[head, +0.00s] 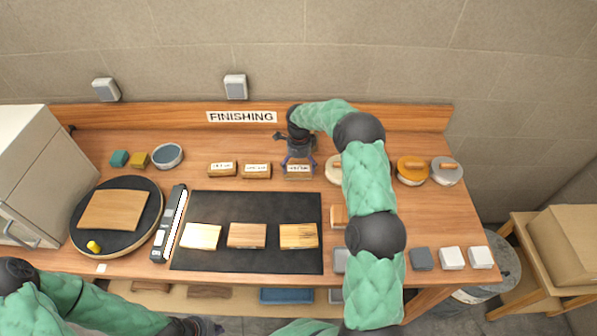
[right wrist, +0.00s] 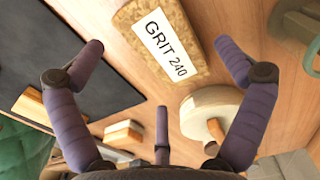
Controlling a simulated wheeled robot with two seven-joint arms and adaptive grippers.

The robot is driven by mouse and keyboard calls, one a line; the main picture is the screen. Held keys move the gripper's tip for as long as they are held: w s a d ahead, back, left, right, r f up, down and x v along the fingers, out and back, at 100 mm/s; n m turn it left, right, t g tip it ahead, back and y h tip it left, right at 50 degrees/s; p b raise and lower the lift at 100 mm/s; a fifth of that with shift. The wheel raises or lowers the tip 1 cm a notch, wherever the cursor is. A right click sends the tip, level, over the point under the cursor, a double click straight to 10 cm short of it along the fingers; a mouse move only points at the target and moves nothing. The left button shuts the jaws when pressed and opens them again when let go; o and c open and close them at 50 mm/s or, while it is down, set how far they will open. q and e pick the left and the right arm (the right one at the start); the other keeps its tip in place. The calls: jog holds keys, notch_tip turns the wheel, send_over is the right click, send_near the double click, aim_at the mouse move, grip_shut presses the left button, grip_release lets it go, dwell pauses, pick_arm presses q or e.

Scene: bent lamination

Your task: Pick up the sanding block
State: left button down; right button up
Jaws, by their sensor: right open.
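Three wooden sanding blocks with white labels stand in a row behind the black mat: a left one (head: 222,169), a middle one (head: 257,171) and a right one (head: 298,173). My right gripper (head: 298,160) is over the right block. In the right wrist view this block (right wrist: 135,15), labelled GRIT 240, lies between the spread purple fingers (right wrist: 160,48). The fingers are open, with gaps on both sides of the block. My left gripper (head: 207,327) is at the bottom edge, in front of the bench and away from the blocks; its fingers are too unclear to judge.
The black mat (head: 275,205) bears three wood pieces. Round orange (head: 411,176) and grey (head: 447,178) discs with handles are to the right. My right arm hides part of the bench.

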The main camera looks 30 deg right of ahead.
aim_at(299, 171)
notch_tip(299, 171, down, 3)
jog(key=shift+a+f, duration=0.1)
jog(key=c, duration=1)
jog(key=shift+c, duration=0.2)
jog(key=shift+r, duration=0.5)
notch_tip(299, 171, up, 2)
jog(key=shift+r, duration=0.1)
jog(key=s+a+r, duration=0.8)
jog(key=a+r, duration=0.2)
jog(key=a, duration=0.1)
jog(key=shift+s, duration=0.4)
